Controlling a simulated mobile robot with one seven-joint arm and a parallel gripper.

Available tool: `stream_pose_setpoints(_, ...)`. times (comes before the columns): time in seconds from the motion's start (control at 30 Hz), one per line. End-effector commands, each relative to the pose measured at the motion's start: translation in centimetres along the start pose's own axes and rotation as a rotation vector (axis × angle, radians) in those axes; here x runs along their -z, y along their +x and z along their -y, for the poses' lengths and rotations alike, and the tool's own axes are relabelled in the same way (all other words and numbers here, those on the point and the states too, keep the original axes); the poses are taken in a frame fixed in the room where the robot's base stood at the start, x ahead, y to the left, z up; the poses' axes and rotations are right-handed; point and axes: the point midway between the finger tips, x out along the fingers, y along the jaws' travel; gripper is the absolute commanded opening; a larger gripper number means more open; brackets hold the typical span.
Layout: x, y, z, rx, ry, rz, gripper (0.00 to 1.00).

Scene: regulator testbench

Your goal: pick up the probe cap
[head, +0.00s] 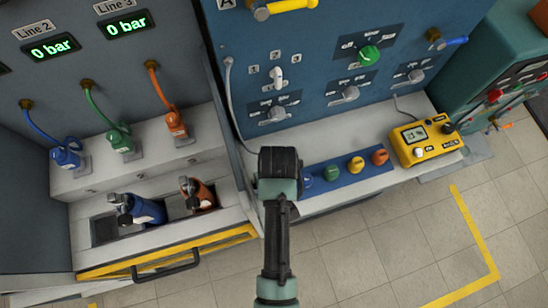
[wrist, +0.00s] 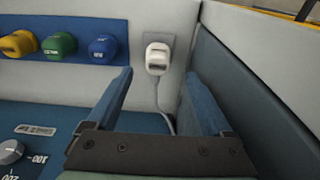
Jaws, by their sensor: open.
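A white, rounded cap-like piece with a grey cable, which looks like the probe cap (wrist: 157,57), sits on a small grey plate in the wrist view. Its cable runs down from it and curves to the right. My gripper (wrist: 159,76) is open, with its two blue fingers apart and nothing between them. The white piece lies beyond the fingertips, in line with the gap between them. In the head view my arm's end covers the spot where the cap sits, so the cap and fingers are hidden there.
A blue strip (head: 318,183) beside the cap holds a blue cap (wrist: 103,47), a green cap (wrist: 59,46), a yellow cap (wrist: 18,44) and an orange one (head: 380,157). A dark side wall (wrist: 235,75) rises close to the right finger. A yellow meter (head: 427,142) stands farther right.

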Motion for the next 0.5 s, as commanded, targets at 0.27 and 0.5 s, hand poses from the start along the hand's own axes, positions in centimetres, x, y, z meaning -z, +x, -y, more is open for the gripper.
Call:
stream_pose_setpoints(0.27, -0.3, 3.3, -0.3, 0.001, 0.001, 0.002, 0.85)
stream_pose_setpoints(0.5, -0.3, 4.9, -0.3, 0.000, 0.000, -0.001, 0.85)
